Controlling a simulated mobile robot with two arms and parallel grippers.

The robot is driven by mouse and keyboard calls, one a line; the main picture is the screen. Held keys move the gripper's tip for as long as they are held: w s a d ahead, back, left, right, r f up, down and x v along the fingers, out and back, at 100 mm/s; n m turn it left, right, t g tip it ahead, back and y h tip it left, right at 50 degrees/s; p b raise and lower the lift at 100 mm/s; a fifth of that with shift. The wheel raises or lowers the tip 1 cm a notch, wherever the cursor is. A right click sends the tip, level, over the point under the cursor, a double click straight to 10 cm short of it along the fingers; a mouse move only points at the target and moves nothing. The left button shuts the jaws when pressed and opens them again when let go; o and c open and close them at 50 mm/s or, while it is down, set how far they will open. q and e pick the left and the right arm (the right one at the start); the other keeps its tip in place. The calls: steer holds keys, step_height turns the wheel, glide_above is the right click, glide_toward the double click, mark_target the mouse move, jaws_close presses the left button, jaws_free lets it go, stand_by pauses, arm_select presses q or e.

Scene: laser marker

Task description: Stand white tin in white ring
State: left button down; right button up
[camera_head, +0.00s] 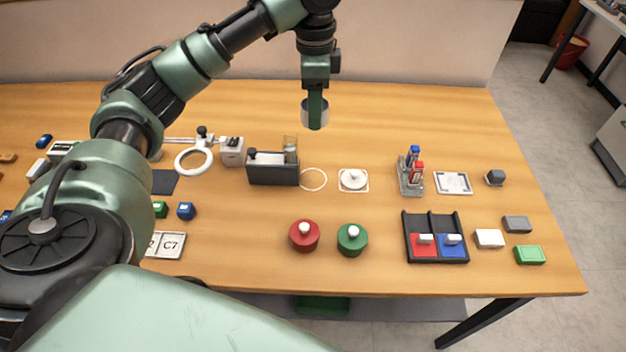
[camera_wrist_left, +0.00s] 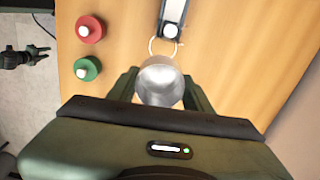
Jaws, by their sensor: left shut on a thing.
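The white tin (camera_head: 315,113) is held upright between the fingers of my left gripper (camera_head: 316,104), which is shut on it. The tin is in the air above the back half of the table. In the left wrist view the tin (camera_wrist_left: 161,83) sits between the two fingers, its round end facing the camera. The white ring (camera_head: 313,179) is a thin circle lying flat on the table. In the head view it is nearer the front than the tin. In the left wrist view the ring (camera_wrist_left: 153,45) is partly hidden behind the tin. My right gripper cannot be made out.
A dark holder with a clear upright piece (camera_head: 272,168) stands just left of the ring. A white square plate with a round knob (camera_head: 353,180) lies just right. Red (camera_head: 304,236) and green (camera_head: 352,240) knobbed jars stand in front. A magnifier ring (camera_head: 193,161) is further left.

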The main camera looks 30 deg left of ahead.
arm_select(q)
steer(key=shift+w+a, duration=0.1)
steer(key=shift+a, duration=0.2)
steer(key=shift+a+f+m, duration=0.1)
steer(key=shift+f+m, duration=0.2)
steer(key=p, duration=0.2)
glide_above(313, 179)
step_height(313, 179, down, 14)
steer(key=shift+a+r, duration=0.1)
step_height(313, 179, down, 5)
steer(key=shift+r, duration=0.15)
steer(key=shift+f, duration=0.35)
steer(key=c, duration=0.6)
jaws_free()
steer(key=shift+f, duration=0.1)
step_height(313, 179, up, 12)
steer(key=shift+r+b, duration=0.15)
steer(key=shift+b, duration=0.7)
